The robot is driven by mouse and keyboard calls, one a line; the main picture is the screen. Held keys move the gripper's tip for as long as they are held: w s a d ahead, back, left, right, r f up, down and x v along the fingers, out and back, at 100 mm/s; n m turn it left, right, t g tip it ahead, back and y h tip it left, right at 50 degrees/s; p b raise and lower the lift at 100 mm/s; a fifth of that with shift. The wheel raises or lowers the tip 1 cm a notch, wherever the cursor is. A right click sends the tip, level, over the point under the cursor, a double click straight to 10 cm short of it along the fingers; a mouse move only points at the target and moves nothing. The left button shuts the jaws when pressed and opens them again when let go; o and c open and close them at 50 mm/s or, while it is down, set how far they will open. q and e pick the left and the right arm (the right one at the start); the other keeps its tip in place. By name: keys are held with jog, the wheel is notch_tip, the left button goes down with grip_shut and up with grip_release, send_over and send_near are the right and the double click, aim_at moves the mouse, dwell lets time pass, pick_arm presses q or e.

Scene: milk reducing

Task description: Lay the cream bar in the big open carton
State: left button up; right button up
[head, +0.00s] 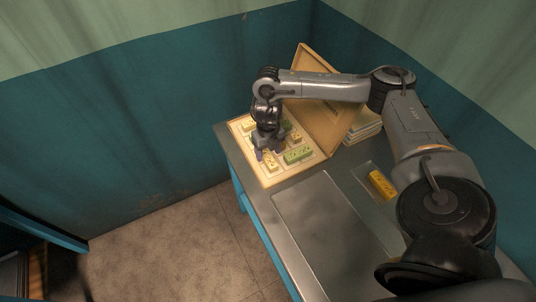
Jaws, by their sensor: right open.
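The big open carton (267,183) lies on the metal table with its lid (318,112) raised at the back. Several cream and green bars lie in it. A cream bar (269,163) lies near its front edge, right below my right gripper (267,154). My right gripper is open and pointing down, with its fingers close around or just above this bar; I cannot tell whether they touch it. A green bar (299,156) lies to the right of it. Another cream bar (248,126) is at the carton's left. My left gripper is out of view.
A yellow bar (381,184) lies on a thin clear sheet or tray on the table, right of the carton. A stack of pale flat sheets (363,129) stands behind the lid. The metal panel (325,225) in front is bare.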

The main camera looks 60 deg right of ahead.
aim_at(268, 157)
notch_tip(268, 157, up, 9)
jog(key=p, duration=0.6)
jog(key=w+a+f+t+y, duration=0.1)
jog(key=w+a+f+t, duration=0.15)
jog(key=a, duration=0.65)
jog(key=w+a+f+t+y, duration=0.15)
jog(key=a+f, duration=0.25)
jog(key=a, duration=0.6)
jog(key=s+a+r+m+t+y, duration=0.1)
jog(key=a+r+m+t, duration=0.15)
jog(key=a, duration=0.75)
jog(key=a+r+m+t+y, duration=0.15)
jog(key=a+m, duration=0.25)
jog(key=a, duration=0.6)
jog(key=s+d+f+m+g+h, duration=0.3)
jog(key=s+d+m, duration=1)
jog(key=m, duration=0.7)
jog(key=s+g+h, duration=0.1)
jog(key=s, duration=0.2)
jog(key=shift+d+m+h, duration=0.2)
jog(key=shift+m+h, duration=0.15)
jog(key=shift+h, duration=0.05)
